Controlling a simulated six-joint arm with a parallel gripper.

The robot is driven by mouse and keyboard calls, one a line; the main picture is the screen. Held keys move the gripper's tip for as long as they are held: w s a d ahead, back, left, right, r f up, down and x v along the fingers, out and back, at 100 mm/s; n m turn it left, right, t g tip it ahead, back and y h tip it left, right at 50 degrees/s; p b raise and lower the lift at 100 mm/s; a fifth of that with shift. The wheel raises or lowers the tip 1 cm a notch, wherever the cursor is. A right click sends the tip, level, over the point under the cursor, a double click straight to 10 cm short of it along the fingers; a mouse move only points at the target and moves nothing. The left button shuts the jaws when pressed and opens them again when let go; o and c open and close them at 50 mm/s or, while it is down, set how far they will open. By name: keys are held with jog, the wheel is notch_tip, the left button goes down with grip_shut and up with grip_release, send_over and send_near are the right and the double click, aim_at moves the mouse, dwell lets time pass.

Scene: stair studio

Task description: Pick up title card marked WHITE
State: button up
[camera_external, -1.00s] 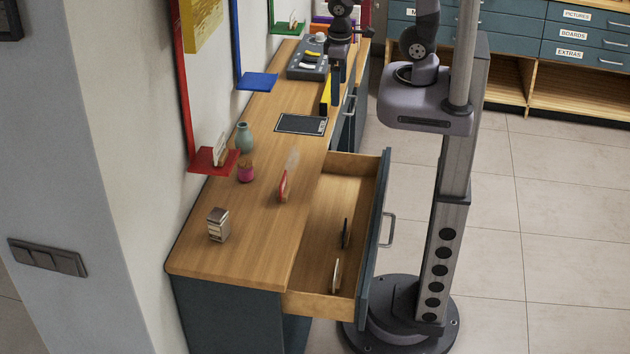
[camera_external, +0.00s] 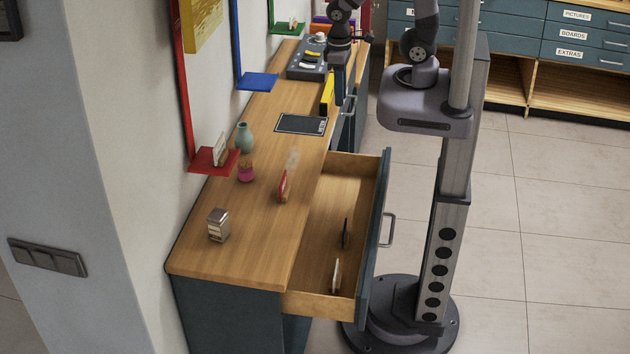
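A pale card (camera_external: 336,275) stands on edge in the open drawer (camera_external: 315,303), near its front end. A dark card (camera_external: 345,233) stands farther back in the same drawer. A red-edged card (camera_external: 284,187) stands on the counter. No lettering on these cards is legible, so I cannot tell which is marked WHITE. My gripper (camera_external: 339,100) points down near the far right edge of the counter, beside a yellow upright piece (camera_external: 327,93). It is well away from the drawer cards. Its finger gap is too small to make out.
Red (camera_external: 212,161) and blue (camera_external: 257,81) wall ledges overhang the left side.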

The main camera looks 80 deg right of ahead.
jog(key=s+a+f+m+g+y+b, duration=0.1)
jog(key=s+a+f+g+y+b, duration=0.2)
jog(key=a, duration=0.4)
jog(key=s+a+f+m+y+b, duration=0.1)
jog(key=s+a+f+m+b, duration=0.15)
jog(key=a+f, duration=0.35)
jog(key=m+t+y+b, duration=0.3)
jog(key=m+y+b, duration=0.6)
jog(key=m+b, duration=0.6)
send_over(334, 278)
jog(key=d+b, duration=0.2)
jog(key=d, duration=0.1)
jog(key=shift+n, duration=0.85)
notch_tip(334, 278, down, 18)
jog(key=shift+s+a+f, duration=0.15)
jog(key=shift+f, duration=0.05)
jog(key=shift+w+f, duration=0.2)
jog(key=shift+f, duration=0.05)
jog(key=shift+f, duration=1.85)
jog(key=shift+f, duration=0.1)
